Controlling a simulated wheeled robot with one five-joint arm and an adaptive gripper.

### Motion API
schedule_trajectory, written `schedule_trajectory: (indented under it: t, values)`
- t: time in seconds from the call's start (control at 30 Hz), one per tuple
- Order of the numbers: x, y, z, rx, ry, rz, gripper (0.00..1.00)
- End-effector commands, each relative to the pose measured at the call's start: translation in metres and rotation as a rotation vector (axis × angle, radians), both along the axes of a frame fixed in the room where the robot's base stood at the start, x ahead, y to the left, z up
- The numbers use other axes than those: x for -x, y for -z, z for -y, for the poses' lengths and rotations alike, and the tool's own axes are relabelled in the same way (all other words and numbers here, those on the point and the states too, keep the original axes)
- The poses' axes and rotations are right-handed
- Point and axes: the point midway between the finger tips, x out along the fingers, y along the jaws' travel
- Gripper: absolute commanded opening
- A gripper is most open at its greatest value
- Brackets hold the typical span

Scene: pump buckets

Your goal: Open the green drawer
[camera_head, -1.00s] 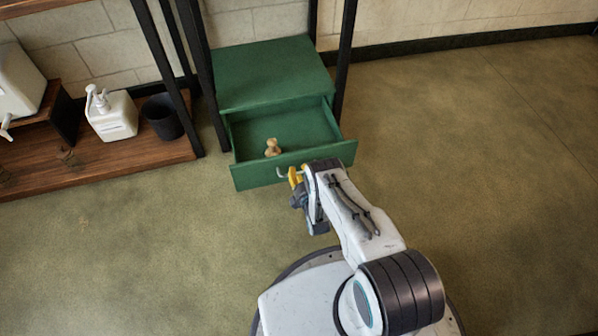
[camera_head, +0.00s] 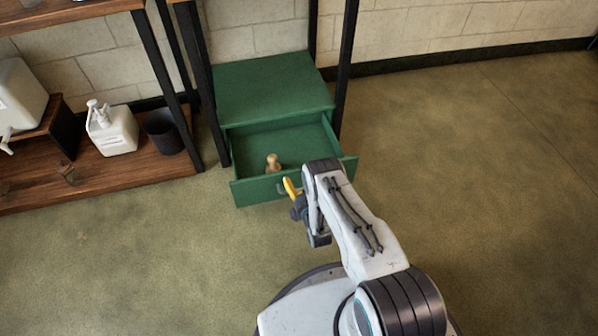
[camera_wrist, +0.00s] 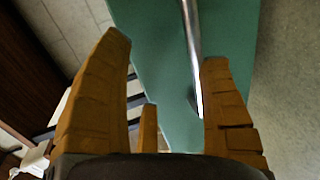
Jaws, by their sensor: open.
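The green drawer (camera_head: 252,193) stands pulled out from its green cabinet (camera_head: 270,85), with its inside in view. The silver bar handle (camera_wrist: 192,45) on the green front shows between the fingers, closer to the right one. I cannot tell whether they touch.
A wooden shelf unit (camera_head: 110,178) stands at left with a white pump bottle (camera_head: 112,133) and a dark cup (camera_head: 164,132). Black posts (camera_head: 346,70) frame the cabinet. The floor (camera_head: 480,170) at right is clear.

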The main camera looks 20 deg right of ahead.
Motion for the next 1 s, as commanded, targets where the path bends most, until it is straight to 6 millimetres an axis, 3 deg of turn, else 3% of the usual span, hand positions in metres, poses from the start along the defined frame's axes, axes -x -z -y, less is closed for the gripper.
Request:
schedule_trajectory:
  t: [0.03, 0.1, 0.4, 0.93, 1.0]
  values:
    - [-0.01, -0.022, 0.0, 0.0, 0.0, 0.041, 0.5]
    - [-0.01, -0.032, 0.0, 0.0, 0.0, 0.042, 0.45]
    - [-0.008, -0.059, 0.0, 0.0, 0.0, 0.033, 0.45]
    - [-0.007, -0.066, 0.0, 0.0, 0.0, 0.03, 0.47]
    - [-0.007, -0.067, 0.0, 0.0, 0.0, 0.03, 0.41]
